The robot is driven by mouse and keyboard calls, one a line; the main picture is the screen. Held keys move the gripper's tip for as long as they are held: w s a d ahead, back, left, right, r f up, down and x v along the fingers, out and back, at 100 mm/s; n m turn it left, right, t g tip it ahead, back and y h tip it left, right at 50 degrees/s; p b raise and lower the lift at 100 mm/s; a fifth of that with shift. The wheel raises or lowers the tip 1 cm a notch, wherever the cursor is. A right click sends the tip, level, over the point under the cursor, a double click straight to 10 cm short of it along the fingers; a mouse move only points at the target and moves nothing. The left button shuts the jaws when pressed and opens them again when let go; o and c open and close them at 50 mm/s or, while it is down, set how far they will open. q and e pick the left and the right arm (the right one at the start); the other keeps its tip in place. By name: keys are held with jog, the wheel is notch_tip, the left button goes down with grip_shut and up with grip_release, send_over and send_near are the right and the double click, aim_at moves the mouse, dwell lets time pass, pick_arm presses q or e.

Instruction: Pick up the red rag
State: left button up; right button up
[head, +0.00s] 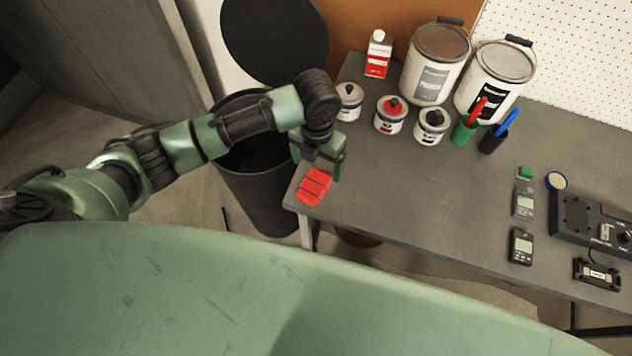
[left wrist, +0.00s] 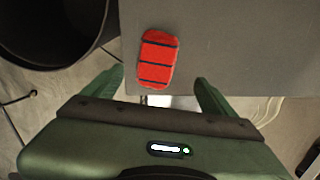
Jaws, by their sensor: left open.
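The red rag (head: 314,188) lies flat near the left corner of the grey table (head: 420,200), folded into a small pad with dark stripes. It also shows in the left wrist view (left wrist: 158,58), just beyond and between the finger tips. My left gripper (head: 322,170) is over the table's left end, close to the rag. In the left wrist view its two green fingers (left wrist: 158,85) are spread apart with nothing between them. Whether the fingers touch the rag cannot be told. My right gripper is in neither view.
A black bin (head: 262,190) stands left of the table, its round lid (head: 275,40) raised. Small cans (head: 390,115), paint buckets (head: 437,65), and a green (head: 465,130) and a dark holder stand at the back. Meters (head: 521,245) lie at the right. The table's middle is clear.

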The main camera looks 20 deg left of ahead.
aim_at(314, 182)
pick_arm(q)
jog(key=shift+a+f, duration=0.15)
jog(key=shift+f, duration=0.15)
notch_tip(314, 182, down, 6)
jog(key=shift+s+a+f+p, duration=0.15)
jog(key=shift+p, duration=0.55)
jog(key=shift+f, duration=0.4)
jog(key=c, duration=1.4)
jog(key=shift+c, duration=0.2)
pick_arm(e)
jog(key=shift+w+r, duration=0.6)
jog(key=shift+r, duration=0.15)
pick_arm(q)
jog(key=shift+r, duration=0.1)
